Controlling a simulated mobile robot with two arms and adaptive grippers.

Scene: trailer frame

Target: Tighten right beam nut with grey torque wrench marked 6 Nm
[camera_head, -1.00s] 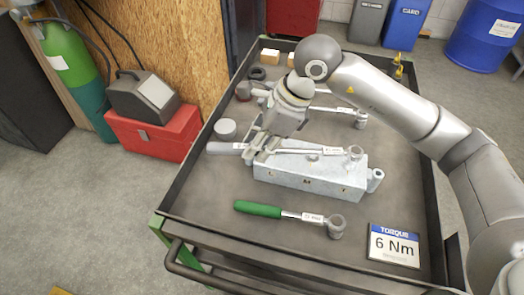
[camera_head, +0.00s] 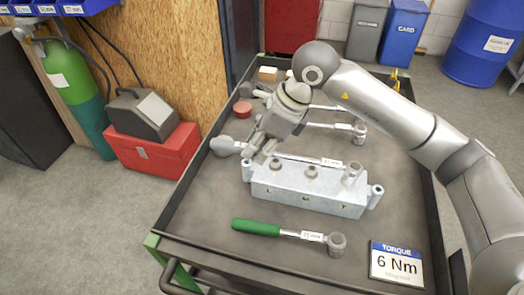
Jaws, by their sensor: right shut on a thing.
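The metal beam (camera_head: 307,193) lies on the cart with small letters on its front. Its left nut (camera_head: 275,164) and middle nut (camera_head: 311,171) stand on top in plain view. My right gripper (camera_head: 262,147) is shut on the grey torque wrench (camera_head: 310,159) near its handle. The wrench lies above the beam's back edge, its ring head (camera_head: 352,173) at the right nut's place. The head hides the right nut, so I cannot tell how well it is seated. The sign (camera_head: 397,263) reads TORQUE 6 Nm. My left gripper is not in view.
A green-handled wrench (camera_head: 257,228) lies in front of the beam. Other wrenches (camera_head: 333,126) lie behind it. A grey round thing (camera_head: 222,146) and a red round thing (camera_head: 243,109) are at the left. The cart (camera_head: 190,222) has a raised rim; its front left is clear.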

